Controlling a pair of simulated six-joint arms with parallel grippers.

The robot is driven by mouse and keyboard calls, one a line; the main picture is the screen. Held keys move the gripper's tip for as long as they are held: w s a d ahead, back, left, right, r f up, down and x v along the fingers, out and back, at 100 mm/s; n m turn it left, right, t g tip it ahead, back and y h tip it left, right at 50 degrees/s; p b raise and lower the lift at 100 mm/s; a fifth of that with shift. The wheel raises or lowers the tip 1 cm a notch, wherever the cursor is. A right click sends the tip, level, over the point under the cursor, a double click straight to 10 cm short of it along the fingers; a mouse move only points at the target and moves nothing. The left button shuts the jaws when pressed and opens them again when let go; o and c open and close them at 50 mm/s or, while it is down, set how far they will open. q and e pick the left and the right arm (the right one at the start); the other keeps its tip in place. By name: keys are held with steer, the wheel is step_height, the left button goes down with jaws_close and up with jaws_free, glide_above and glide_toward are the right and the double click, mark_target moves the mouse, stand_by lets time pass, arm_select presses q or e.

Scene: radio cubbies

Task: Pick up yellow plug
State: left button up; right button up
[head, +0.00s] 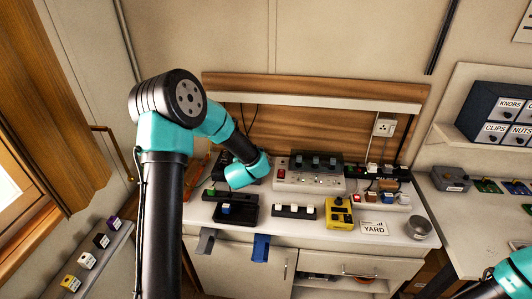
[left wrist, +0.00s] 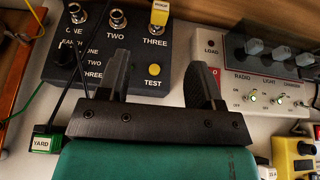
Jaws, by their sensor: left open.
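A yellow plug (left wrist: 160,12) stands in the jack marked THREE on a dark box (left wrist: 62,72), at the top edge of the left wrist view. In the head view my left arm hides most of that box. My left gripper (left wrist: 163,72) is open and empty over the box's front, its two black fingers apart. The plug lies beyond the fingers, between them in the picture and not touching them. A yellow-topped block (head: 71,283) also sits on the left ledge in the head view. My right gripper is out of view; only part of that arm shows at bottom right.
A grey panel (head: 310,178) with switches stands right of the dark box. A yellow device (head: 339,213) and a YARD card (head: 374,228) lie on the counter. Thin cables run beside the left finger. A green YARD plug (left wrist: 42,143) is at lower left.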

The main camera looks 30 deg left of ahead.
arm_select(q)
steer(key=shift+w+a, duration=0.1)
steer(key=x, duration=1.2)
steer(key=shift+x, duration=2.6)
steer(key=c, duration=1)
steer(key=shift+r, duration=0.1)
